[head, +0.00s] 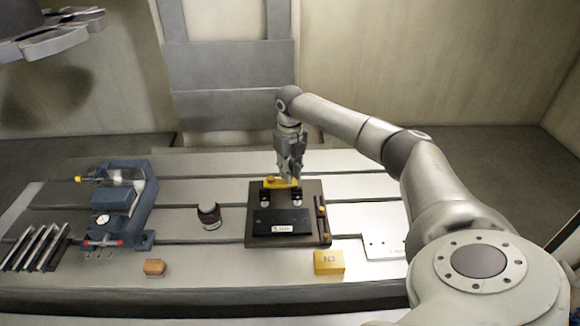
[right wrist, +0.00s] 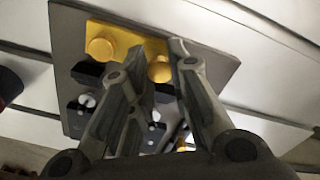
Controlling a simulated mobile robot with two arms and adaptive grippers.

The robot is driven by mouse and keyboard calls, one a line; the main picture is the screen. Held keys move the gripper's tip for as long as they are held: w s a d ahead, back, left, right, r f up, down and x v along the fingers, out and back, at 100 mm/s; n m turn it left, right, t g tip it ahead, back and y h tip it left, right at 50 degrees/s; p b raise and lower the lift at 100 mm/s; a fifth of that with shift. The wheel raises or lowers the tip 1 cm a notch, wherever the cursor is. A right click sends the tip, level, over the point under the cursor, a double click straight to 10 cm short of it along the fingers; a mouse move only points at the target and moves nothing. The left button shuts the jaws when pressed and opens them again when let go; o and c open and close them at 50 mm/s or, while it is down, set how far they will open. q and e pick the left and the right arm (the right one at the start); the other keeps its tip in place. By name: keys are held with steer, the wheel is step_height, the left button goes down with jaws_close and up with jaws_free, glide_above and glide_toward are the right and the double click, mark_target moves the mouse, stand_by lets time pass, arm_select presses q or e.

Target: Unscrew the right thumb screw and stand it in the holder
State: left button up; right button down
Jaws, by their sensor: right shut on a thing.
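My right gripper (head: 290,178) is lowered over the far edge of the dark base plate (head: 256,232). In the right wrist view my right gripper (right wrist: 159,57) is shut on the right thumb screw (right wrist: 160,71), a round yellow knob. It sits at the yellow bar (right wrist: 128,42); whether it is still seated is not clear. The left thumb screw (right wrist: 100,47) sits on the same bar, free of the fingers. A dark strip (head: 326,225) with small yellow pieces lies along the plate's right edge; I cannot tell whether it is the holder. My left gripper is not in view.
A round black piece (head: 209,215) stands left of the plate. A yellow box (head: 328,262) and an orange-brown block (head: 154,267) lie near the front edge.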

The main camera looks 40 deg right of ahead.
steer(key=shift+f, duration=0.55)
steer(key=c, duration=1.3)
jaws_free()
